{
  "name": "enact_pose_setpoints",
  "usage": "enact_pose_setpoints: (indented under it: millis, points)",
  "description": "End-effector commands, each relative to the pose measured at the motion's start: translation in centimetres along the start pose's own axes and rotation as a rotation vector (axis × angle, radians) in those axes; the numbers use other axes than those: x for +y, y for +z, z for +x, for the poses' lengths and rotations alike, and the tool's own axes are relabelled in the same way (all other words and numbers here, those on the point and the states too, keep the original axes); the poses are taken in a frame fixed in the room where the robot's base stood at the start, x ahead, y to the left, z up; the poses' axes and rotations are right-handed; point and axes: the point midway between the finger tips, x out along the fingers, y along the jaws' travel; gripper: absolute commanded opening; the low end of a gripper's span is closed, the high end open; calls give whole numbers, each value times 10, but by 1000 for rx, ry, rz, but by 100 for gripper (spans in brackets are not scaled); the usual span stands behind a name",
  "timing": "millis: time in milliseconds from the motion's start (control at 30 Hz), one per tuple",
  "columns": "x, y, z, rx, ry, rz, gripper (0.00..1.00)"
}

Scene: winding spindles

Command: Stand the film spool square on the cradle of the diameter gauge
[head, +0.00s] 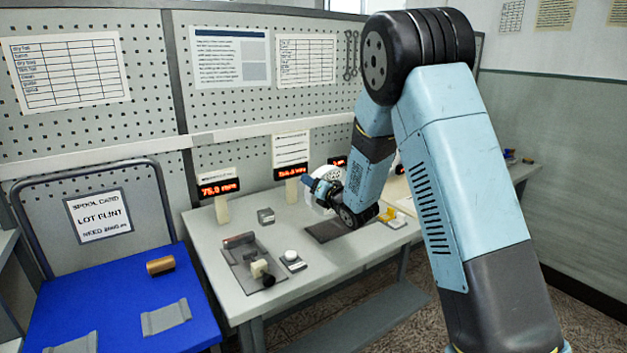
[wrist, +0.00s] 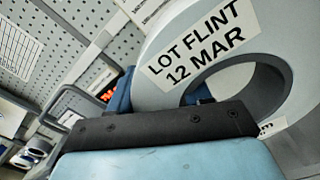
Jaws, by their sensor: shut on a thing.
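The film spool (head: 348,176) is a white ring-shaped reel, seen at the back of the grey bench, partly hidden by my arm. In the wrist view the spool (wrist: 205,55) fills the upper right, with a label reading "LOT FLINT 12 MAR" and a large dark-lined hole. My gripper (head: 324,190) is shut on the spool; its black finger (wrist: 160,125) lies across the near side. A dark plate (head: 325,232) on the bench is below the gripper. I cannot tell whether this is the diameter gauge's cradle, or whether the spool touches it.
Red displays (head: 218,187) line the back. A blue table (head: 120,300) holds a brown roll (head: 160,265).

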Motion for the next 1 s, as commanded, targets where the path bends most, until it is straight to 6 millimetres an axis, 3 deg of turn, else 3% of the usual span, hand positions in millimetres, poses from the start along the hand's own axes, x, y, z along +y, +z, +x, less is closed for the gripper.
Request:
enact_pose_setpoints:
  millis: [500, 1000]
  points:
    - [-16, -42, 2, 5, 7, 0, 0]
    - [-20, -49, 2, 4, 9, -1, 0]
